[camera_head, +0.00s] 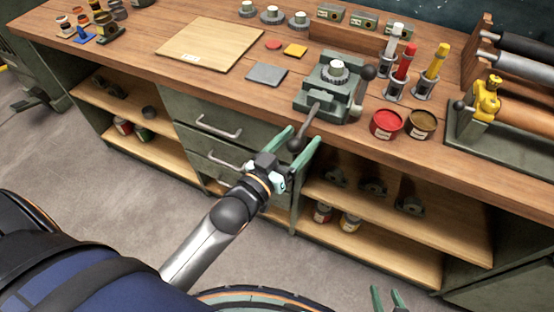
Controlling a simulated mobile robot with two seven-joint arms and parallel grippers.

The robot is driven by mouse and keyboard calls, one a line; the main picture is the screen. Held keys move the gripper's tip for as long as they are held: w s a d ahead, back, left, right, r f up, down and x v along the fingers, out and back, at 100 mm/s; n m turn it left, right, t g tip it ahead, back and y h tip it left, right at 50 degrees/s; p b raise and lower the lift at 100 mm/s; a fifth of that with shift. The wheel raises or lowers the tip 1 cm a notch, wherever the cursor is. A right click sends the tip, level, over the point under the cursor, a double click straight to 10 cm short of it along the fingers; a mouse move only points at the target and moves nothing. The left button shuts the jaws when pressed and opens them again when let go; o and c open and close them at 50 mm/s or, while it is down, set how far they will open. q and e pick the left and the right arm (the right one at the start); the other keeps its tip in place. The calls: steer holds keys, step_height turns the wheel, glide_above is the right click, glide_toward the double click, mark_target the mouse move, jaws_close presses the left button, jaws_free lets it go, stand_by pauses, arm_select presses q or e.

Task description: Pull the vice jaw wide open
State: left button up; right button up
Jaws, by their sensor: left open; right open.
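The vice (322,101) is a grey-green block bolted to the wooden bench at its front edge. A round grey part sits on its top. A dark rod with a round knob (295,145) sticks out from its front toward me, past the bench edge. My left gripper (302,136) is open, with its green fingers on either side of this rod near the knob. I cannot tell whether either finger touches it. A second dark knob (367,72) stands at the vice's right side. My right gripper (387,294) is open and empty at the bottom edge, well away from the vice.
Red (386,124) and brown (422,125) open tins stand right of the vice, with upright tools in holders behind them. A grey square plate (266,74) and a wooden board (210,42) lie left of it. Drawers with handles (218,128) and open shelves are below.

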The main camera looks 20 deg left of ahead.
arm_select(q)
steer(key=b+v, duration=0.1)
steer(key=v, duration=0.9)
steer(key=shift+s, duration=0.2)
steer(key=shift+a, duration=0.1)
steer(key=s+f+g+p, duration=0.1)
steer(key=s+f+g, duration=0.2)
steer(key=f, duration=0.8)
steer(key=s+f+m+g+y+p, duration=0.1)
steer(key=s+f+g, duration=0.2)
steer(key=f, duration=0.7)
steer(key=a+g, duration=0.1)
steer(key=g, duration=0.1)
steer(key=shift+s+f+m+g+y+p, duration=0.25)
steer(key=shift+f+m+g+y+p, duration=0.05)
steer(key=shift+f, duration=0.1)
